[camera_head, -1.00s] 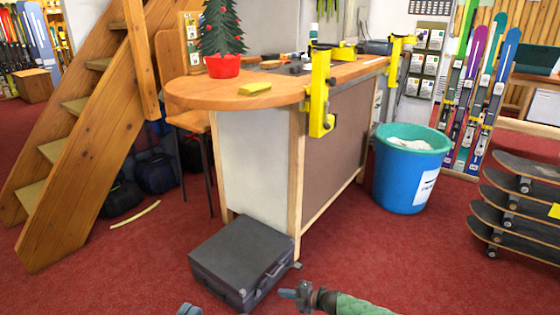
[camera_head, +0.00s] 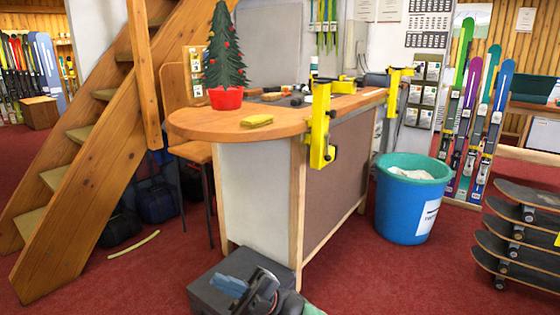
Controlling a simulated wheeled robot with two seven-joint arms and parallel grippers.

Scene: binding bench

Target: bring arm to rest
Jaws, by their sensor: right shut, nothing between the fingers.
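My right gripper (camera_head: 230,285) shows at the bottom of the head view, in front of the dark grey case. Its fingers are together, with nothing between them, and point to the left. A bit of my right arm's green sleeve shows at the bottom edge. My left gripper is not in view.
A dark grey case (camera_head: 207,290) lies on the red carpet at the foot of the wooden-topped bench (camera_head: 200,125). The bench carries yellow clamps (camera_head: 320,120), a yellow block (camera_head: 257,120) and a small decorated tree (camera_head: 224,55). A blue bin (camera_head: 405,205) and stacked skateboards (camera_head: 520,245) stand right.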

